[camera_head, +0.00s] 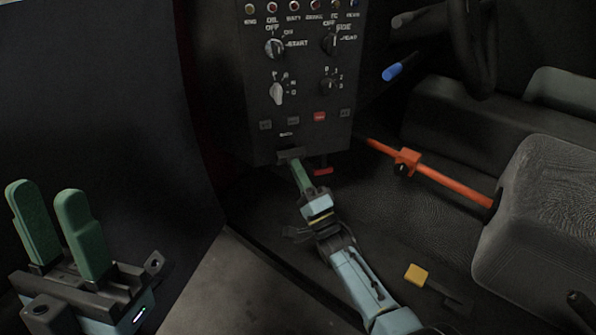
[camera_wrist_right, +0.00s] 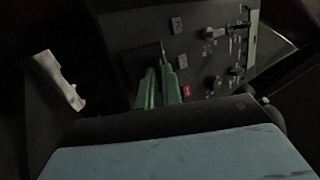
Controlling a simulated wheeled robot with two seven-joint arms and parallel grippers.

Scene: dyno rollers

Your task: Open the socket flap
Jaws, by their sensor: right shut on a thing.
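The socket flap (camera_head: 291,154) is a small dark piece at the lower edge of the black control panel (camera_head: 297,105). In the right wrist view the dark flap (camera_wrist_right: 143,58) stands at the fingertips. My right gripper (camera_head: 298,163) reaches up to it with its green fingers close together, shut on the flap. The fingers also show in the right wrist view (camera_wrist_right: 161,72). The fingers hide part of the flap, and I cannot see the socket behind it. My left gripper (camera_head: 50,212) is at the lower left, empty, its two green fingers apart.
The panel carries several knobs, lamps and a red button (camera_head: 320,117). A red lever (camera_head: 323,171) sits just below the panel. An orange bar (camera_head: 440,178) runs right towards a grey seat (camera_head: 545,215). A blue handle (camera_head: 392,72) and a yellow pedal-like piece (camera_head: 416,275) are nearby.

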